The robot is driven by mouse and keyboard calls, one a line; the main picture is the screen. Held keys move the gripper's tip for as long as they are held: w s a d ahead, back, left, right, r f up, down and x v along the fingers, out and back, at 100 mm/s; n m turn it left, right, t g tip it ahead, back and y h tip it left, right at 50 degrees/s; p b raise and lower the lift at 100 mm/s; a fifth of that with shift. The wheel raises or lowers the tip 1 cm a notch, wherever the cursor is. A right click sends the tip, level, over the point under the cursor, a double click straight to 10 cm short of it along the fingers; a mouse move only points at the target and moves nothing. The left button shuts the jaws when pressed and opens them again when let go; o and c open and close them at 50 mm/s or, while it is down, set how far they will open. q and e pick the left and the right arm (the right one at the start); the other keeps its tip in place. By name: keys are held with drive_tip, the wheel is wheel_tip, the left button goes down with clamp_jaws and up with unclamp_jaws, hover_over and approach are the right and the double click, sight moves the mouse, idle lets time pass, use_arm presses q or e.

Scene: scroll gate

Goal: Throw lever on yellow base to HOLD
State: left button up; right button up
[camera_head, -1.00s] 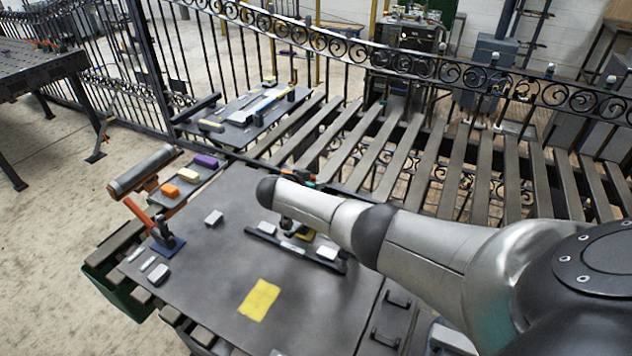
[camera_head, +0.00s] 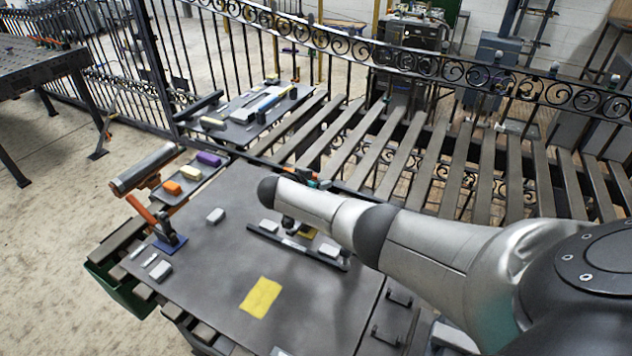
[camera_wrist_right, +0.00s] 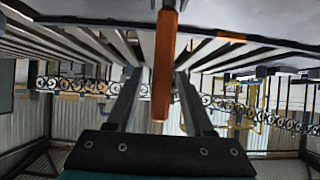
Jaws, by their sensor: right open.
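The yellow base (camera_head: 308,233) is on the dark bench plate, mostly hidden behind my right arm. A small orange piece (camera_head: 312,184) shows just past the arm's end; I cannot tell whether it belongs to that base's lever. In the right wrist view, an orange bar (camera_wrist_right: 163,60), like a lever handle, stands upright between the two fingers of my right gripper (camera_wrist_right: 157,75). The fingers are open, with visible gaps at both sides of the bar. In the head view my right forearm hides the fingers. My left gripper is not in view.
Another orange lever (camera_head: 142,210) leans on a blue base (camera_head: 170,243) at the bench's left, near a grey cylinder (camera_head: 147,167). White blocks and a yellow patch (camera_head: 261,296) lie on the plate. A scrolled gate (camera_head: 450,70) lies behind over grey slats.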

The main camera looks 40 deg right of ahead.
drive_tip(key=shift+a, duration=0.1)
use_arm(q)
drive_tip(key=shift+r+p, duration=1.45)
drive_tip(key=shift+p, duration=0.05)
use_arm(e)
drive_tip(key=v, duration=1.5)
drive_tip(key=shift+s, duration=0.15)
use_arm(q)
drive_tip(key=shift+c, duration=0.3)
